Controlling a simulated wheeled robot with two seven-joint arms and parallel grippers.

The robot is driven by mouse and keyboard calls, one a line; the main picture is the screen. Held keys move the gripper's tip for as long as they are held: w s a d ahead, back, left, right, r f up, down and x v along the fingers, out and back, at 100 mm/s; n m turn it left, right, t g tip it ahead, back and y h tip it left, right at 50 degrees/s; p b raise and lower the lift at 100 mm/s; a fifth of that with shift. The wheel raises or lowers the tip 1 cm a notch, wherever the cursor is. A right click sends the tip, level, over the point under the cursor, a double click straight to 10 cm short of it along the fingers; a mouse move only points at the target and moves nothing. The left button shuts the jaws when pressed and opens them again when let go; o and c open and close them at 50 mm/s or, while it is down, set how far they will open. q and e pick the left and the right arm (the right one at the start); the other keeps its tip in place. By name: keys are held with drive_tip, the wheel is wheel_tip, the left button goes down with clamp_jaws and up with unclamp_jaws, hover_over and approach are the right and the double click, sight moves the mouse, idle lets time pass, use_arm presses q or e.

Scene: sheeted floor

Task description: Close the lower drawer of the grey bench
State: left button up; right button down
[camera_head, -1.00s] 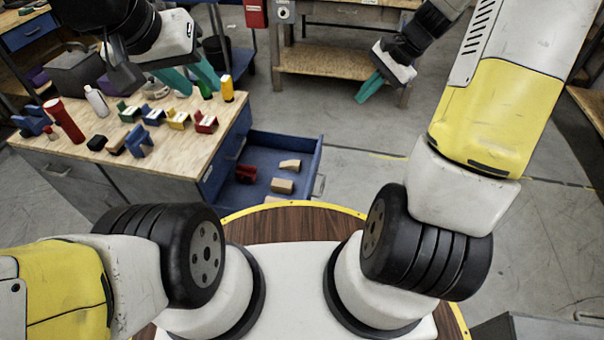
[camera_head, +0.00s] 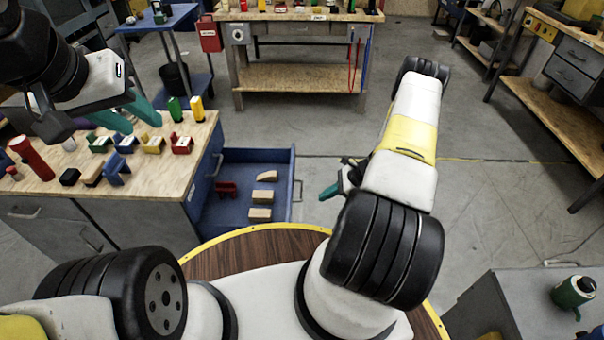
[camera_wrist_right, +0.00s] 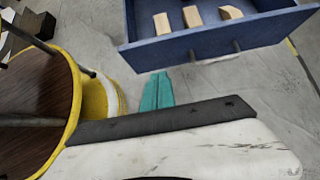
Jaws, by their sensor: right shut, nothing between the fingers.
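The grey bench (camera_head: 142,219) with a wooden top stands at the left. Its blue lower drawer (camera_head: 293,170) is pulled out, holding a red piece and several wooden blocks. It also fills the top of the right wrist view (camera_wrist_right: 205,42), with its front panel and handle towards me. A blue upper drawer front (camera_head: 207,170) above it is flush with the bench. My right gripper (camera_head: 327,193) is shut and empty, just outside the open drawer's front, with a gap between. Its teal fingers are together in the wrist view (camera_wrist_right: 157,90). My left gripper (camera_head: 128,113) is open and empty above the bench top.
Another workbench (camera_head: 300,78) is at the back, and a grey cabinet with a green flask (camera_head: 573,291) is at the lower right. The floor right of the drawer is clear.

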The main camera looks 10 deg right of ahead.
drive_tip(key=w+a+f, duration=0.2)
drive_tip(key=a+f, duration=0.4)
drive_tip(key=a, duration=0.3)
drive_tip(key=shift+w+a, duration=0.35)
drive_tip(key=shift+w, duration=0.05)
drive_tip(key=w+a, duration=0.4)
drive_tip(key=a, duration=1)
drive_tip(key=w+a, duration=0.4)
drive_tip(key=a, duration=1)
drive_tip(key=shift+a, duration=0.35)
drive_tip(key=shift+w, duration=0.1)
